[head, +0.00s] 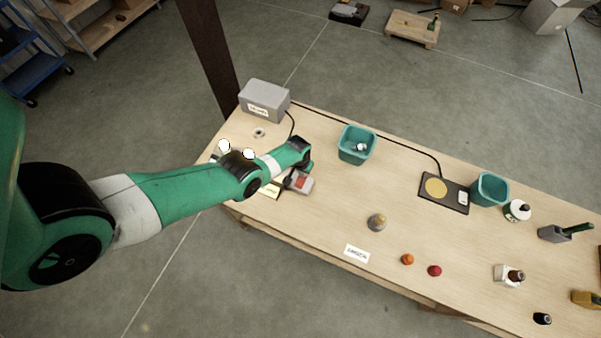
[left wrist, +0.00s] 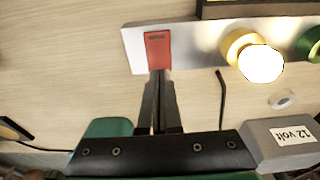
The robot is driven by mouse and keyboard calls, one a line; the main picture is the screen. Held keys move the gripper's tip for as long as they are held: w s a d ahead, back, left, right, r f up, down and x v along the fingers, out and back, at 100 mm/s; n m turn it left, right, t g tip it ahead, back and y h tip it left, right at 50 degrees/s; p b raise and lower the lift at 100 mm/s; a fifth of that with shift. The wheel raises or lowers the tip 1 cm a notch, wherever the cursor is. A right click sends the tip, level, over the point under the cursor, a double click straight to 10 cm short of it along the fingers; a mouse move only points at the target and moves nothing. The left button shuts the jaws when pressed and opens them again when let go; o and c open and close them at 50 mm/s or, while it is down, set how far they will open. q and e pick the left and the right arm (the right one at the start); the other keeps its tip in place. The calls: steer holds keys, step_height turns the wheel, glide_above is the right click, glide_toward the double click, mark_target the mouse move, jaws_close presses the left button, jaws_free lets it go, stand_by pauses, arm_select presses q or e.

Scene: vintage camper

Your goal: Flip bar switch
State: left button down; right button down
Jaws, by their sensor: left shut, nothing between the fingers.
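The bar switch (head: 301,183) is a red rocker at the right end of a pale metal plate. In the left wrist view the red switch (left wrist: 157,48) stands just beyond my fingertips. My left gripper (left wrist: 159,74) is shut and empty, its tips at the near end of the rocker. I cannot tell whether they touch it. In the head view my left gripper (head: 300,167) is mostly hidden by my wrist. On the same plate, a yellow-based bulb (left wrist: 250,54) glows white and a green one (left wrist: 314,44) is partly cut off. My right gripper is not in view.
A grey 12 volt box (head: 265,100) stands at the table's left end, with a cable. Teal bins (head: 357,145), a dark scale (head: 444,193) and small bottles lie to the right. The table's middle is largely clear.

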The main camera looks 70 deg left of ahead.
arm_select(q)
steer(key=shift+f+b, duration=0.95)
stand_by(0.6)
steer(key=shift+r, duration=0.1)
step_height(320, 180, up, 7)
steer(key=p, duration=0.7)
stand_by(0.4)
